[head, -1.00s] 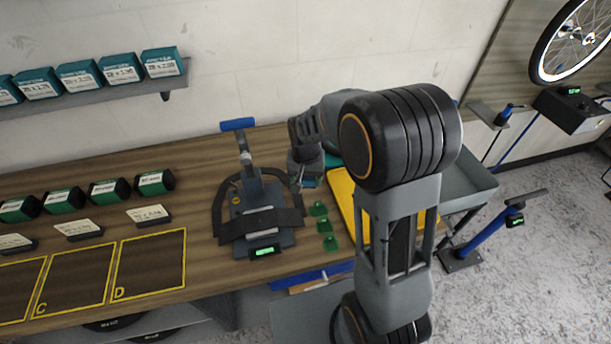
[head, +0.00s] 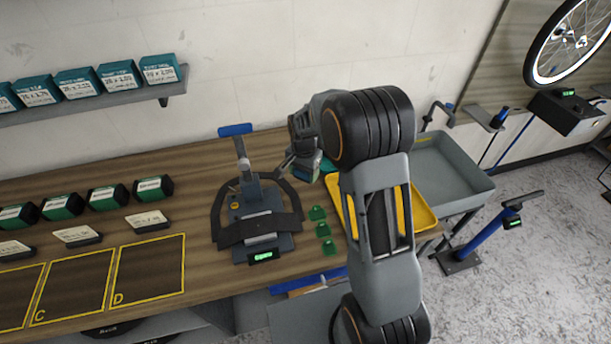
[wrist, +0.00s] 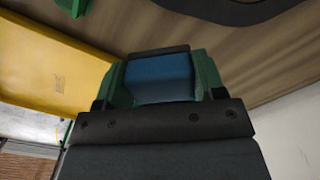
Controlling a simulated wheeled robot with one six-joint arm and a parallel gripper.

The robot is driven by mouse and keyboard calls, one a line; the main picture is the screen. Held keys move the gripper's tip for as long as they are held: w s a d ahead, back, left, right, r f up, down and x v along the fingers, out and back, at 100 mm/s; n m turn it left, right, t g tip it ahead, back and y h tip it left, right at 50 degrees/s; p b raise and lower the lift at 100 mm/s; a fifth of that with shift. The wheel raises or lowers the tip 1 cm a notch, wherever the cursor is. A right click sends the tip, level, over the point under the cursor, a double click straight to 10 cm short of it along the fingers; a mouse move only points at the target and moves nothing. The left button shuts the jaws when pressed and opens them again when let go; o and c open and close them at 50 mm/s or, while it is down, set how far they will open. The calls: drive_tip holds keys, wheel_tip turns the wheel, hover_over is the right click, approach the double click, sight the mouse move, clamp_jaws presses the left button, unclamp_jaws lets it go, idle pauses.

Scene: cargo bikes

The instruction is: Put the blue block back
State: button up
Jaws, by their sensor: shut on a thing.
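My gripper (head: 305,170) is above the wooden bench, right of the grey clamp-like fixture, and my arm hides part of it in the head view. In the wrist view my gripper (wrist: 160,80) is shut on the blue block (wrist: 160,78). Green parts flank the block on both sides; I cannot tell whether they belong to the fingers. The block's underside is hidden. Several green pieces (head: 323,229) lie in a row on the bench, and part of one shows at the wrist view's top left (wrist: 72,5).
The grey fixture (head: 262,222) has a blue handle and green display. A yellow tray (head: 423,208) lies right, partly behind my arm, beside a grey bin (head: 455,170). Marked rectangles (head: 150,270) and green-black boxes (head: 108,197) are left. A shelf (head: 95,108) holds teal boxes.

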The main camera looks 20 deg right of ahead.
sight(306, 184)
drive_tip(key=shift+w+d+f, duration=0.25)
drive_tip(key=shift+w+f, duration=0.2)
drive_tip(key=shift+f, duration=0.15)
drive_tip(key=shift+w+d+f, duration=0.2)
drive_tip(key=shift+w+f, duration=0.2)
drive_tip(key=shift+f, duration=0.15)
drive_tip(key=shift+w+d+f+p, duration=0.15)
drive_tip(key=shift+f+p, duration=0.35)
drive_tip(key=shift+f, duration=1.3)
drive_tip(key=shift+f, duration=0.15)
drive_tip(key=o, duration=1.1)
drive_tip(key=shift+c, duration=0.2)
